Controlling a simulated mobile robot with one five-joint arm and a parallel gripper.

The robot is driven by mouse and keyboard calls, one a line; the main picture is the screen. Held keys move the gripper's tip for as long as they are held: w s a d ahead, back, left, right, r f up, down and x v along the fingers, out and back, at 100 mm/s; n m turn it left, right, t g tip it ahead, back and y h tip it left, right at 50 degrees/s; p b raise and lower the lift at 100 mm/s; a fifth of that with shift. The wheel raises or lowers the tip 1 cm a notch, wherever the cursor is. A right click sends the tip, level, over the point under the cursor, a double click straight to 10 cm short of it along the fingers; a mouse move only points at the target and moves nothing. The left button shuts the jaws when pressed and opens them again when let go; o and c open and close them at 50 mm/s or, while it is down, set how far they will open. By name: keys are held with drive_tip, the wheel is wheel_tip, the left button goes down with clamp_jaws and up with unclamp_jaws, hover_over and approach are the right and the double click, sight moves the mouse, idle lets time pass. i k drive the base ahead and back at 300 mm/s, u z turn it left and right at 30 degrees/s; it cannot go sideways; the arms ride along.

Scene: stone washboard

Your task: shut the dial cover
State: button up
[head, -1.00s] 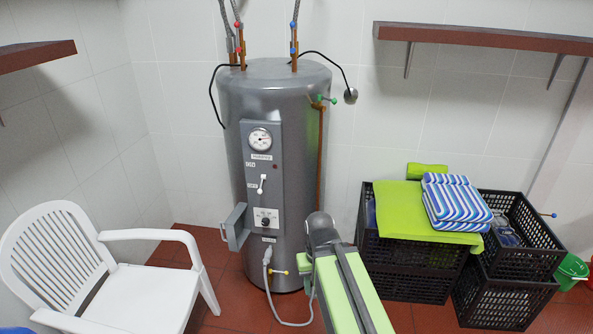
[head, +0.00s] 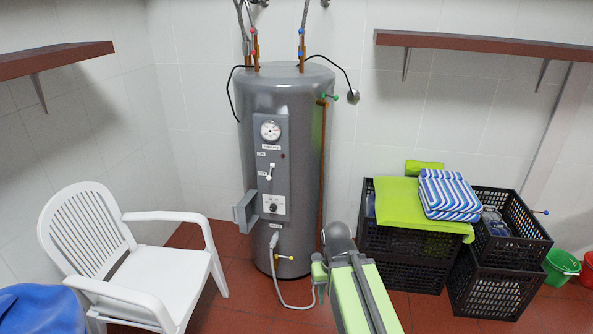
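The grey water heater tank (head: 305,160) stands against the tiled wall. Its control panel carries a round gauge (head: 270,131), a small white lever (head: 269,172) and a dial (head: 273,207) on a pale plate. The dial cover (head: 244,211) is a grey flap at the left edge of the panel; it stands swung out to the left, leaving the dial exposed. My green and grey arm reaches in from the bottom, right of the tank's foot and apart from the cover. My gripper's fingertips cannot be made out; only a green part near the arm's end shows.
A white plastic chair (head: 160,275) stands at left, with a blue bulky thing (head: 40,308) at the corner. Black crates (head: 405,242) with a green cloth and striped towels stand at right. A white plug (head: 273,241) and hose hang low on the tank. Red floor shows between.

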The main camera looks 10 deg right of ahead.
sight(248, 210)
drive_tip(key=z, duration=0.35)
drive_tip(key=k, duration=0.15)
drive_tip(key=u, duration=0.5)
drive_tip(key=i, duration=0.75)
drive_tip(key=u, duration=4.2)
drive_tip(key=i, duration=0.1)
drive_tip(key=z, duration=1.4)
drive_tip(key=k, duration=0.85)
drive_tip(key=z, duration=1.05)
drive_tip(key=i, duration=0.55)
